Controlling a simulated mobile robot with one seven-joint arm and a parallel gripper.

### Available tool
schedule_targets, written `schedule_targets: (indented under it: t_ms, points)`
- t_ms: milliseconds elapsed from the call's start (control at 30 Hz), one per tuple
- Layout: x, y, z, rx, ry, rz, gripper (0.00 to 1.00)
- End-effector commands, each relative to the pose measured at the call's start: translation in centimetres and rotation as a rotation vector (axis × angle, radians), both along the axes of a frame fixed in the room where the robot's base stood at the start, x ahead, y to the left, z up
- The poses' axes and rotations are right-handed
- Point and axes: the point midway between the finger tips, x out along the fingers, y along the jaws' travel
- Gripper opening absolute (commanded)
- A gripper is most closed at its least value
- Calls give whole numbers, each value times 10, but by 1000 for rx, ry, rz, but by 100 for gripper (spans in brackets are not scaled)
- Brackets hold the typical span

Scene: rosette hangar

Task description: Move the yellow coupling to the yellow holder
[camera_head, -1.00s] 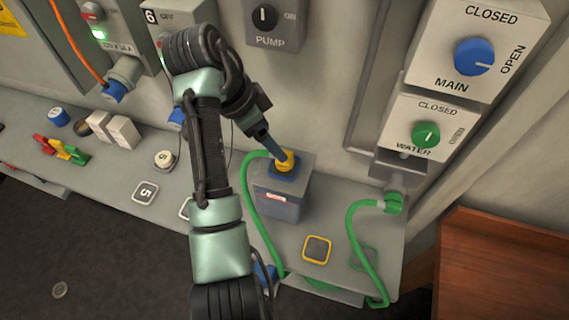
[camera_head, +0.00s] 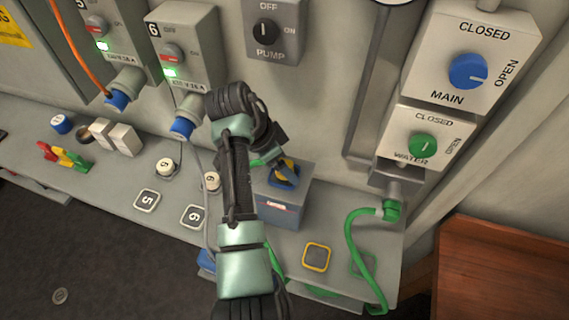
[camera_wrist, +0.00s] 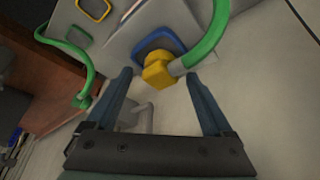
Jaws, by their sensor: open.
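The yellow coupling (camera_wrist: 160,71) is on the end of a green hose (camera_wrist: 208,35) and sits at a blue square frame (camera_wrist: 140,52) on top of a grey box (camera_head: 280,213). In the head view the coupling is partly hidden by my arm. My gripper (camera_wrist: 159,76) is open, with the coupling between its fingertips in the wrist view; I cannot tell whether they touch it. The yellow holder, a yellow-rimmed square (camera_head: 317,245) on the bench to the right of the box, is empty. It also shows in the wrist view (camera_wrist: 80,10).
Another green hose (camera_head: 352,240) arches beside the yellow holder, below the water valve box (camera_head: 440,120). Wall boxes with switches stand behind the bench. Numbered knobs and squares lie to the left. A brown wooden piece (camera_head: 500,265) stands at the right.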

Motion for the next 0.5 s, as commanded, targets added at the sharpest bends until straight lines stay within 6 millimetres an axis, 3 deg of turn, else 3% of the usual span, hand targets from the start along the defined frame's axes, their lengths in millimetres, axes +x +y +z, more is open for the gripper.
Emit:
schedule_targets:
  t_ms: [433,500]
  points:
    - [1,-2,-8,0,0,1,86]
    - [1,-2,-8,0,0,1,73]
